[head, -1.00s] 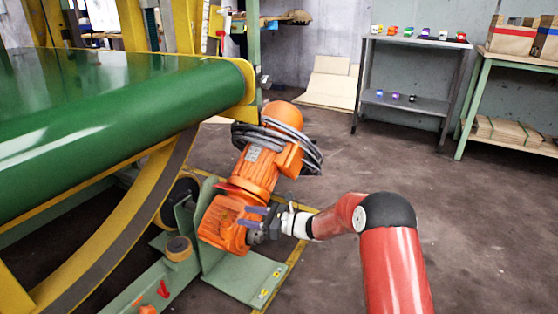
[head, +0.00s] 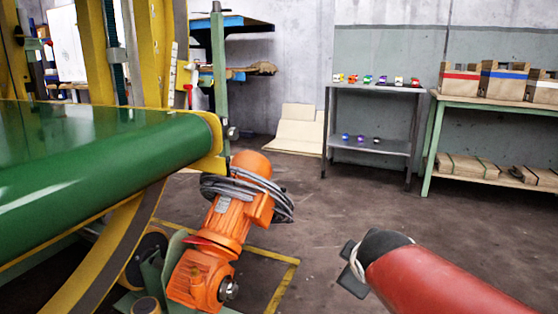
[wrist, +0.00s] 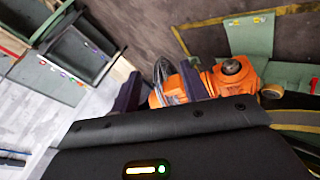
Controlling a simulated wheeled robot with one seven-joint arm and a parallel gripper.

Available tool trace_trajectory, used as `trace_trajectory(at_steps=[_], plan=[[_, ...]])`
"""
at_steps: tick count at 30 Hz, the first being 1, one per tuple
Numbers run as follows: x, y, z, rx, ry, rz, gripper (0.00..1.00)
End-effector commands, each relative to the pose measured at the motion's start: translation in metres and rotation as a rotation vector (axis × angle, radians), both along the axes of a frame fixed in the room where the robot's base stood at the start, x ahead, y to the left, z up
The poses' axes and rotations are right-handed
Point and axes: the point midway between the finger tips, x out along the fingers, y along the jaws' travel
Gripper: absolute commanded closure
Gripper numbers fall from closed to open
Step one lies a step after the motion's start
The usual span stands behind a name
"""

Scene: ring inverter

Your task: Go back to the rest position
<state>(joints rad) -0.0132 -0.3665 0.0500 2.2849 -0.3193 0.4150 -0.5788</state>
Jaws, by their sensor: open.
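My gripper (wrist: 160,84) shows in the wrist view with its two dark purple fingers apart and nothing between them. The orange motor (wrist: 240,84) with a grey cable is beyond the fingers, and they do not appear to touch it. In the head view the orange motor (head: 232,225) stands tilted beside the green roller, with the cable looped around its upper part. My red arm reaches in from the lower right and ends right of the motor, with clear floor between.
A large green roller (head: 110,150) in a yellow frame fills the left. A grey shelf (head: 372,146) with small coloured items stands at the back. A green table (head: 480,102) with boxes is at the back right. The floor (head: 340,205) between is clear.

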Motion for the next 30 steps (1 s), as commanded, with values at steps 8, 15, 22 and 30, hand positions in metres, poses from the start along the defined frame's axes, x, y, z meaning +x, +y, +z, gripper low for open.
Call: trace_trajectory(at_steps=[8,15,22,30], plan=[[-0.124,-0.008,-0.031,0.455,0.176,-0.48,0.55],[-0.175,0.0,-0.021,0.648,0.276,-0.684,0.55],[-0.174,0.0,0.032,0.643,0.274,-0.68,0.55],[-0.174,0.0,0.082,0.641,0.273,-0.679,0.55]])
